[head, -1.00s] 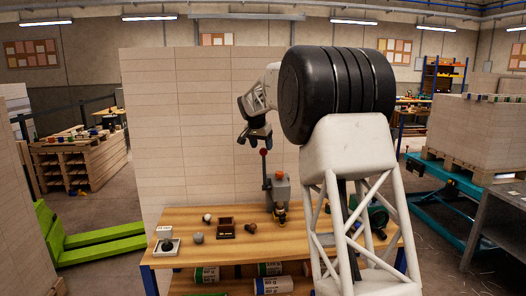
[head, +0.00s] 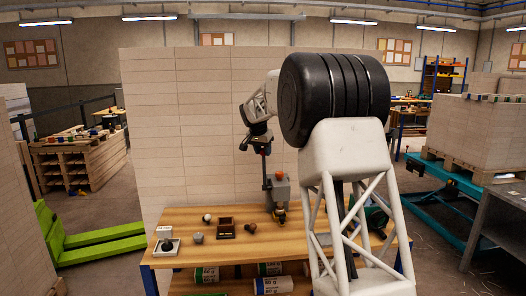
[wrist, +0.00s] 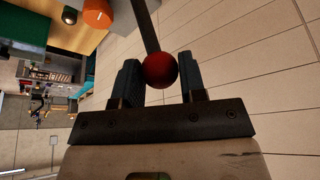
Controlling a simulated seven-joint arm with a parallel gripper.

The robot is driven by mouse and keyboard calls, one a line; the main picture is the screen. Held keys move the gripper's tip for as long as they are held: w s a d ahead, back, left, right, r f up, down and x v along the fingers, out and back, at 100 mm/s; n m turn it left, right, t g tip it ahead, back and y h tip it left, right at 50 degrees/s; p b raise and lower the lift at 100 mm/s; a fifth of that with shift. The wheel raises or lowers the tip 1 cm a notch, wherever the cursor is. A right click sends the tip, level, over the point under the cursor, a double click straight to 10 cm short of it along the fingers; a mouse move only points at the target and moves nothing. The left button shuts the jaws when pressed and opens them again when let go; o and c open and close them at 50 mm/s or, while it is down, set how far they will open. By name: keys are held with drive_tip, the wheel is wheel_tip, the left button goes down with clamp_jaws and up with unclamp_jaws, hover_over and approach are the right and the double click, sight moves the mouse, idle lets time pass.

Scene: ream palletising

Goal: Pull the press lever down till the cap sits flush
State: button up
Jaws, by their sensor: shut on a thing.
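The press (head: 281,191) is a grey block with an orange top (head: 280,174), standing at the back of the wooden table. Its dark lever (head: 265,172) stands nearly upright at the press's left side. My gripper (head: 265,150) is at the lever's top end. In the wrist view, the red ball knob (wrist: 160,70) of the lever sits between the two fingers of my gripper (wrist: 160,80), which is shut on it. The orange part (wrist: 98,14) shows at the upper left there. The cap and its seat cannot be made out.
A pale block wall (head: 180,130) stands behind.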

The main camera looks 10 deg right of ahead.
clamp_jaws()
drive_tip(key=shift+s, duration=0.3)
drive_tip(key=s+f+t, duration=0.2)
drive_tip(key=s+f, duration=0.1)
drive_tip(key=s, duration=0.5)
drive_tip(key=s+f+t, duration=0.2)
drive_tip(key=s+f, duration=0.1)
drive_tip(key=s, duration=0.6)
drive_tip(key=shift+s+f+m+t, duration=0.15)
drive_tip(key=shift+m+t, duration=0.15)
idle(0.6)
idle(0.4)
